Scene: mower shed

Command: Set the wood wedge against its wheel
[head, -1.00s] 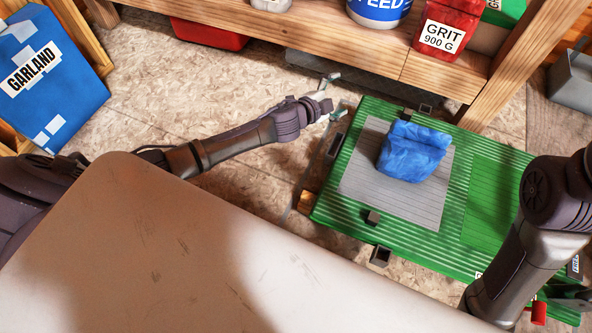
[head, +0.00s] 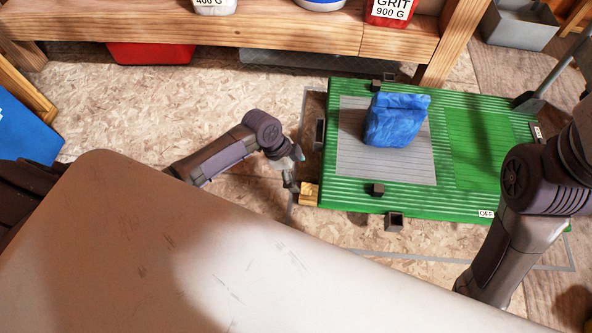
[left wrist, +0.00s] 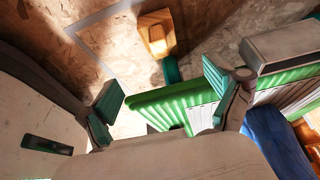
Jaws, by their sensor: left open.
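The wood wedge (head: 308,193) is a small tan block on the floor beside the near left corner of a green ribbed deck (head: 465,205). It also shows in the left wrist view (left wrist: 157,33), top centre. My left gripper (head: 292,167) is open and empty, just up and left of the wedge. In the left wrist view my left gripper (left wrist: 160,95) has its fingers spread, with the wedge beyond them. A dark wheel-like part (head: 319,135) sits at the deck's left side; I cannot tell which wheel belongs to the wedge.
A blue crumpled bundle (head: 397,120) sits on the deck's grey pad (head: 385,167). A wooden shelf (head: 270,35) runs along the back, with a red bin (head: 150,53) under it. A pale surface (head: 150,250) fills the front left.

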